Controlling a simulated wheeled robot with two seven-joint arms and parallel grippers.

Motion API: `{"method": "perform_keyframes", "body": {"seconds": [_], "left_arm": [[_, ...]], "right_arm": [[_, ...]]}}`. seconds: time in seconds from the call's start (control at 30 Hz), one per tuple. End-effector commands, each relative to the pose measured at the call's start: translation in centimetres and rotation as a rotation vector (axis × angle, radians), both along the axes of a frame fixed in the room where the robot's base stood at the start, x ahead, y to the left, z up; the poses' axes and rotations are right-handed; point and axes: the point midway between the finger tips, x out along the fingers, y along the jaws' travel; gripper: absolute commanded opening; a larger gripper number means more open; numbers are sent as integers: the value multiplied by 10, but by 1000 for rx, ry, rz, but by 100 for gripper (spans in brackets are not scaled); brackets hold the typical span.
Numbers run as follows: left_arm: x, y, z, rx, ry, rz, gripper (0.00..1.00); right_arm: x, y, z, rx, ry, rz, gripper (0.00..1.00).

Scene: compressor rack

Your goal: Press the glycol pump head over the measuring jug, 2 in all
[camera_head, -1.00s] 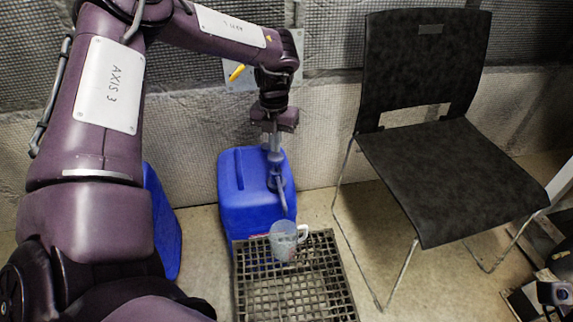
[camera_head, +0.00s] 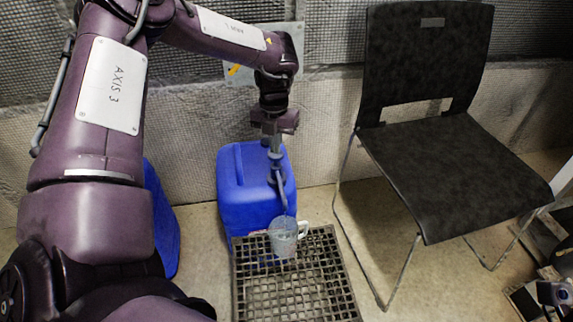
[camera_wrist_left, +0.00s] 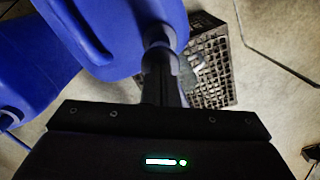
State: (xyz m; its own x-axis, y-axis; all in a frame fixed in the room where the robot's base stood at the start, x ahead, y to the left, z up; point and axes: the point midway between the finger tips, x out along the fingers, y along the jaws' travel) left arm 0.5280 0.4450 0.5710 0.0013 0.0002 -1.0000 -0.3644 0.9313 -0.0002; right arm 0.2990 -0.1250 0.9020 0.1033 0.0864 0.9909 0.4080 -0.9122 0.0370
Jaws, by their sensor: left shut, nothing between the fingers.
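The clear measuring jug (camera_head: 284,240) stands upright on a dark grid, its pale handle to the right. A blue canister (camera_head: 232,205) stands behind it. The grey pump head (camera_head: 275,176) is above the canister's front right, its thin spout slanting down to the jug's mouth. My left gripper (camera_head: 274,147) is shut and empty, pointing down on top of the pump head; I cannot tell the exact contact. In the left wrist view, the shut fingers (camera_wrist_left: 162,82) reach towards the pump, beside the blue canister (camera_wrist_left: 120,35). The jug (camera_wrist_left: 190,70) is partly hidden there. My right gripper is not in view.
The slatted grid (camera_head: 297,290) lies on the floor in front of the canister. A second blue canister (camera_head: 163,220) stands left, partly behind my arm. A black chair (camera_head: 450,165) stands right. A padded wall is close behind. Bare floor separates grid and chair.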

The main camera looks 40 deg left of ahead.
Motion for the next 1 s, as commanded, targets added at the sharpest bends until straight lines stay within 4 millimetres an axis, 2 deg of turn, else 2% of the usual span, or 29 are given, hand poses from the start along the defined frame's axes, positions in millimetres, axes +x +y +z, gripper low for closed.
{"method": "perform_keyframes", "body": {"seconds": [0.7,1.0], "left_arm": [[-1,0,-29,-1,4,-1,0],[-1,-1,-25,-1,4,-1,0]], "right_arm": [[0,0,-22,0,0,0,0],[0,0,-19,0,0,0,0]]}}
